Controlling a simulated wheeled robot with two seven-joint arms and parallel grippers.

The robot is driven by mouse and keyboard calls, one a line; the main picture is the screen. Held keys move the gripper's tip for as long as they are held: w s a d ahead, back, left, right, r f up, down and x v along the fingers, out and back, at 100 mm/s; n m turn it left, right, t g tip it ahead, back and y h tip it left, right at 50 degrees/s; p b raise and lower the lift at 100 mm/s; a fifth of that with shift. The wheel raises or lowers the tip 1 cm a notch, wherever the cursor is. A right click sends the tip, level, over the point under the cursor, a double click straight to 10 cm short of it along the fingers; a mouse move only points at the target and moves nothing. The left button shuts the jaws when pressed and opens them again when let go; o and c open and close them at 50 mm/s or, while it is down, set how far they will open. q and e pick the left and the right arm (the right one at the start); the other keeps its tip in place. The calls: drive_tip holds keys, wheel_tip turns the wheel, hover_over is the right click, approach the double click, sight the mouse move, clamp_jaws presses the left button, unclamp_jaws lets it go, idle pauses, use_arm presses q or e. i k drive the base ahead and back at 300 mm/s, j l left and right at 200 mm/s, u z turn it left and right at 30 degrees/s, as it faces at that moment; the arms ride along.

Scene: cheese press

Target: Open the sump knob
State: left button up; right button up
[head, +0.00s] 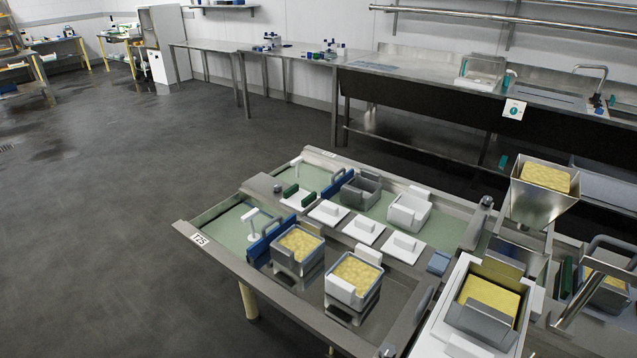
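No part is clearly marked as the sump knob, so I cannot tell which one it is. A white plate with a round teal dial (513,110) is on the front of the far sink counter. Two white upright handles, a near one (251,216) and a far one (296,167), stand in the green-bottomed compartments at the left end of the steel table (300,322). A dark round knob (486,202) sits at the table's far right corner. Neither of my grippers is in view.
Yellow-filled moulds stand on the table, a left one (299,243) and a right one (355,272), near white lids (367,229) and blue dividers (270,238). A steel hopper (540,205) and a filled press box (487,297) stand at right. The floor (110,210) at left is clear.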

sight(277, 187)
drive_tip(key=i+j+z, duration=0.15)
drive_tip(key=z, duration=0.2)
drive_tip(key=i+j+z, duration=0.1)
drive_tip(key=j+z, duration=0.65)
drive_tip(key=i+l, duration=0.05)
